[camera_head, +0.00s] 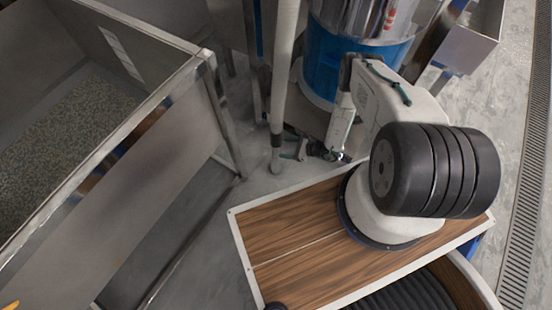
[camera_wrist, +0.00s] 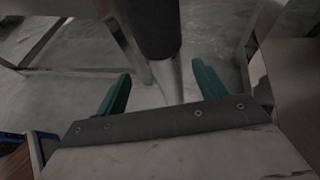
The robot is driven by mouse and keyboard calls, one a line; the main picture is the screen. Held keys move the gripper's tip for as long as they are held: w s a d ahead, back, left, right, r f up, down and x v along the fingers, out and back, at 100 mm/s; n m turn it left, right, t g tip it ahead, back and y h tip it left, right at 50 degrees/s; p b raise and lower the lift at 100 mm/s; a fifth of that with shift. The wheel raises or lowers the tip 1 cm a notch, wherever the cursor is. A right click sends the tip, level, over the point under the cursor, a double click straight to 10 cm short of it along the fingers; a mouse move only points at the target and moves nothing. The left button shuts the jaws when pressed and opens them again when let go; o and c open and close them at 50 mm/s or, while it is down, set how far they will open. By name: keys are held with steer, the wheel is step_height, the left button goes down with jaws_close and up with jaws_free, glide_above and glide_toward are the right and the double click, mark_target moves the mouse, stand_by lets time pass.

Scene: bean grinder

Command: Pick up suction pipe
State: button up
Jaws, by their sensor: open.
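The suction pipe (camera_head: 284,75) is a long pale grey tube standing near upright in the head view, with its rounded lower end near the floor. My gripper (camera_head: 288,143) is low beside the pipe, at its right, with its jaws toward it. In the wrist view my gripper (camera_wrist: 162,72) is open, with one green finger on each side. The pipe shows there as a dark tube with a lighter lower end (camera_wrist: 166,78) between the fingers in the picture. I cannot tell whether it is fully between the jaws in depth. No grip on it shows.
A large metal bin (camera_head: 150,150) with grainy contents (camera_head: 70,125) stands at the left; its frame leg is near the pipe. A blue and silver machine (camera_head: 335,60) stands behind my arm. Grey floor (camera_head: 215,225) is open between the bin and my base.

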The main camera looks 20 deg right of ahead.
mark_target(276, 153)
steer(key=x, duration=0.6)
steer(key=shift+w+d, duration=0.25)
steer(key=shift+d, duration=0.05)
jaws_close()
